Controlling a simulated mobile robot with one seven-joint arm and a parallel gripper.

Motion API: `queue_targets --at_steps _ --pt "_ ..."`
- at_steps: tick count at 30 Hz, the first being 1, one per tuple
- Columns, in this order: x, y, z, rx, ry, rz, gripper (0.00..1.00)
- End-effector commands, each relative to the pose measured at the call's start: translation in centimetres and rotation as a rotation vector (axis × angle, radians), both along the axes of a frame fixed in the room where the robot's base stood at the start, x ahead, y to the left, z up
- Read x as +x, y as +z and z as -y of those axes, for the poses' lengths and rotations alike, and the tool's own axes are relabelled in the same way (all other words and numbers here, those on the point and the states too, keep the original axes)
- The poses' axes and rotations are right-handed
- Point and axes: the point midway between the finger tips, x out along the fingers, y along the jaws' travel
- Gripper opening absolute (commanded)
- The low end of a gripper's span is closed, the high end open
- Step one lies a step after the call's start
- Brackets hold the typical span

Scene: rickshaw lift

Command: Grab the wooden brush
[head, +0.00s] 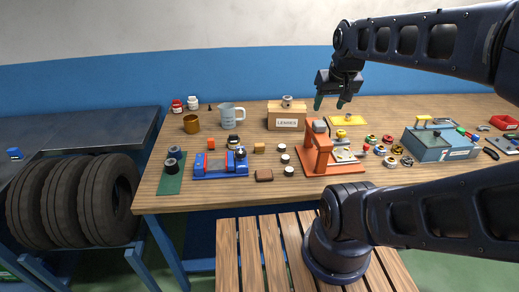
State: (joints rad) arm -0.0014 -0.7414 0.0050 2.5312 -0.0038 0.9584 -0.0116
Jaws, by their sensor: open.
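No brush can be made out for certain at this size. A small flat dark-brown piece (264,175) lies near the front edge of the wooden workbench (215,201); it may be the wooden brush, but I see no bristles. My gripper (330,103) hangs above the back of the bench, right of centre. It is open, pointing down, with nothing between its fingers. It is behind and to the right of the brown piece, well apart from it.
A blue vise (220,164) stands left of the brown piece, and an orange press (318,155) stands to its right. White-topped round pieces (289,171) sit close by. A labelled box (287,117) stands behind. A blue toolbox (427,144) is at right.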

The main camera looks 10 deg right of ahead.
Motion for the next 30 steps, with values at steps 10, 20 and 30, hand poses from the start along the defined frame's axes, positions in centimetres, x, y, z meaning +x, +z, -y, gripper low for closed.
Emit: queue_targets --at_steps 10,20,30 --pt "5.6 -0.8 -1.5 -0.126 0.212 -0.113 0.55" --pt "11.9 -3.1 -4.1 -0.258 0.466 -0.23 0.55" --pt "18.0 -7.2 -8.0 -0.378 0.741 -0.346 0.55"
